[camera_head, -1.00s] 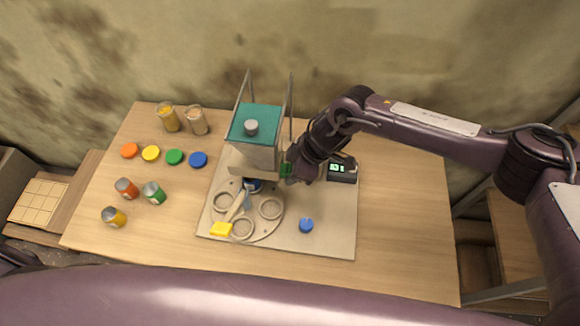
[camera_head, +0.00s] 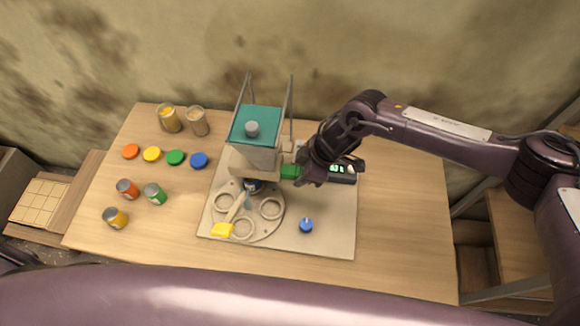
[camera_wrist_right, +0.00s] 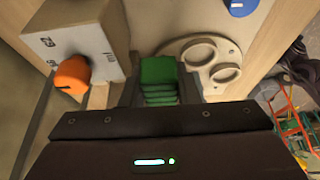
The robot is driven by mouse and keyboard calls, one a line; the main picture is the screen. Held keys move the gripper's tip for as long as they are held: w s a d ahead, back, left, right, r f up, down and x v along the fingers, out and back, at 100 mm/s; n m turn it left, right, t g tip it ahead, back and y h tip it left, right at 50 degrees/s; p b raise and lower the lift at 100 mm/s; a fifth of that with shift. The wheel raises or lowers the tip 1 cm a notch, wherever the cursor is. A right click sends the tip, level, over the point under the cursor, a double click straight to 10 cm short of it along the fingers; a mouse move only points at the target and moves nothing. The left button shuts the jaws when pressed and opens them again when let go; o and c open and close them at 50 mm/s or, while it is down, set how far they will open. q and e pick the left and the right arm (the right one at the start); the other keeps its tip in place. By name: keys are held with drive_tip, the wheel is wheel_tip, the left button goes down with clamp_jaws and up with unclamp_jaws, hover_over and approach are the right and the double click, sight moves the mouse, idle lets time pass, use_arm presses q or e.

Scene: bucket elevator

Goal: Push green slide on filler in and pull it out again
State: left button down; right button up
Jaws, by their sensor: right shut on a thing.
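The filler (camera_head: 254,160) is a beige tower with a teal top, standing on the board at the middle of the table. The green slide (camera_head: 291,172) sticks out of its right side. My right gripper (camera_head: 301,173) is at that side, shut on the slide's outer end. In the right wrist view the green slide (camera_wrist_right: 158,80) lies between the dark fingers of my right gripper (camera_wrist_right: 160,92). The inner part of the slide is hidden in the filler. My left gripper is not in view; a purple arm link crosses the bottom of the head view.
A round plate with ring holders (camera_head: 248,212) lies in front of the filler, with a yellow piece (camera_head: 222,230) at its edge. A blue knob (camera_head: 306,225) is on the board. Jars, lids and cans occupy the table's left.

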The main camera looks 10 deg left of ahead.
drive_tip(key=shift+d+p, duration=0.55)
drive_tip(key=shift+d, duration=1.25)
drive_tip(key=shift+a, duration=0.1)
idle(0.3)
drive_tip(key=o, duration=0.7)
drive_tip(key=shift+o, duration=0.2)
drive_tip(key=a+r+p+v, duration=0.1)
drive_tip(key=a+p+v, duration=0.1)
drive_tip(key=p+v, duration=0.7)
drive_tip(key=shift+v, duration=1.15)
